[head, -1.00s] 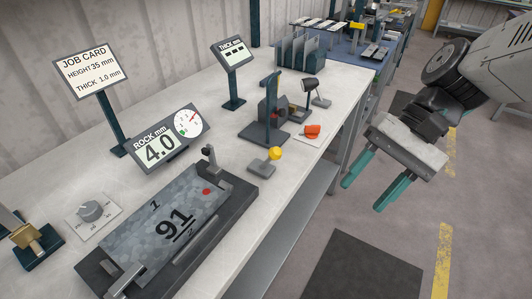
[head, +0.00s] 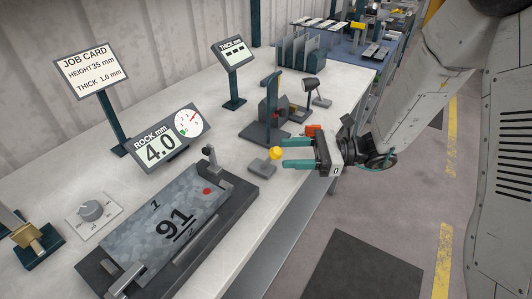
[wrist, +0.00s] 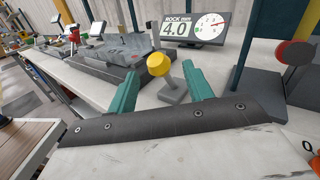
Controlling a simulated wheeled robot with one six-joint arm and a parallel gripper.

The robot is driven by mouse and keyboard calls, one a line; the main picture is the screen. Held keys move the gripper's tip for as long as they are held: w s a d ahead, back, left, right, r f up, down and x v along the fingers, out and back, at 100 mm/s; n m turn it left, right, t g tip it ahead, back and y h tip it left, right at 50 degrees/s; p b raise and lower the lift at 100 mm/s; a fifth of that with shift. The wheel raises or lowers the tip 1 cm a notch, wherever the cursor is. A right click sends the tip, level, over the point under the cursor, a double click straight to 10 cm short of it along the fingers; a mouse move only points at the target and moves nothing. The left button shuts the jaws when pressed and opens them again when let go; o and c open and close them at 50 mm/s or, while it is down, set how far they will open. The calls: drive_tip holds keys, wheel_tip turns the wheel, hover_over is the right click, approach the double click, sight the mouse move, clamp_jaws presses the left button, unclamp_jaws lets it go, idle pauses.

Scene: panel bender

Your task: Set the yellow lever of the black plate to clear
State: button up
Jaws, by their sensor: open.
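The yellow lever (head: 275,153) has a round yellow knob on a short stem over a small grey block. It stands on the bench beside the right end of the black plate (head: 243,188), which carries a grey sheet marked 91. My gripper (head: 284,154) is open, its two teal fingers pointing left at the knob from the right. In the wrist view the yellow knob (wrist: 158,63) shows between and just beyond the fingertips (wrist: 161,72), tilted to the left. I cannot tell whether a finger touches it. No marking for clear is readable.
A dark stand (head: 273,120) rises just behind the lever, with an orange-red part (head: 313,130) near my gripper. The ROCK display (head: 165,140) reads 4.0. The bench's front edge runs under my arm.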

sight(270, 159)
drive_tip(key=a, duration=0.6)
drive_tip(key=shift+s+a, duration=0.25)
